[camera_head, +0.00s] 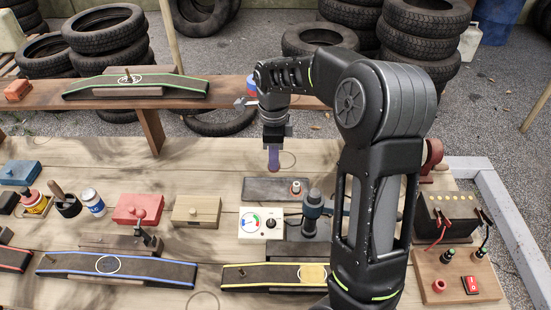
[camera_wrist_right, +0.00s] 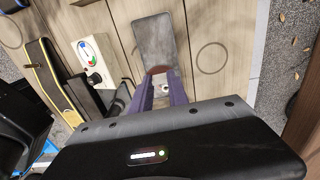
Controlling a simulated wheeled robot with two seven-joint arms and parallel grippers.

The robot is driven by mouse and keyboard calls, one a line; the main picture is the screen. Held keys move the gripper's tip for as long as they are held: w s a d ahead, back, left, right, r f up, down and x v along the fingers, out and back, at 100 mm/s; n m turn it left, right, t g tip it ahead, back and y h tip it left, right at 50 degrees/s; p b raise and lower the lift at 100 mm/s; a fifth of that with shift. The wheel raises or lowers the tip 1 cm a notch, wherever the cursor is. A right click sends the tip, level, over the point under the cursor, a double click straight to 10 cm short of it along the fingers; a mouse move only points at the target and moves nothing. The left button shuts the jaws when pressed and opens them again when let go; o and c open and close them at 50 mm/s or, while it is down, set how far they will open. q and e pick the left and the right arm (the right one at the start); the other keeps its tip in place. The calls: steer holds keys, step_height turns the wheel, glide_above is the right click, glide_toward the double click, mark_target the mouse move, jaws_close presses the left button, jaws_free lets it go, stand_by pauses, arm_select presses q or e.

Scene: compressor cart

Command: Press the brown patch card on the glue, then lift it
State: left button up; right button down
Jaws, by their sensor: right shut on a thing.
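My right gripper (camera_head: 273,161) points down with its purple fingers above a dark grey plate (camera_head: 259,188) on the bench. In the right wrist view the right gripper (camera_wrist_right: 161,90) has a reddish-brown piece (camera_wrist_right: 158,70) at its fingertips, which looks like the brown patch card. The card cannot be made out in the head view. A yellowish glue patch (camera_head: 313,274) lies inside a white ring on the yellow-edged tyre strip (camera_head: 250,277), at the front and apart from the gripper. My left gripper is not in view.
A white gauge box (camera_head: 250,225) and a dark clamp-like tool (camera_head: 312,206) stand between the plate and the yellow-edged strip. A blue-edged strip (camera_head: 160,269) lies at front left. A battery (camera_head: 447,211) stands at right. Bare wood shows left of the plate.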

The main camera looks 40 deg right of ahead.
step_height(320, 180, up, 13)
steer(key=n+p, duration=0.5)
steer(key=p, duration=0.1)
steer(key=w+a+f+n+b, duration=0.1)
steer(key=a+f+n+b, duration=0.1)
steer(key=a+f+n, duration=0.2)
steer(key=w+a+f+n+b, duration=0.1)
steer(key=a+f+n+b, duration=0.1)
steer(key=a+f+n, duration=0.3)
steer(key=w+a+f+n+b, duration=0.2)
steer(key=a+f+n, duration=0.3)
steer(key=a+n, duration=0.3)
steer(key=shift+a+n+b, duration=0.15)
steer(key=shift+n+b, duration=0.2)
steer(key=shift+n, duration=1.35)
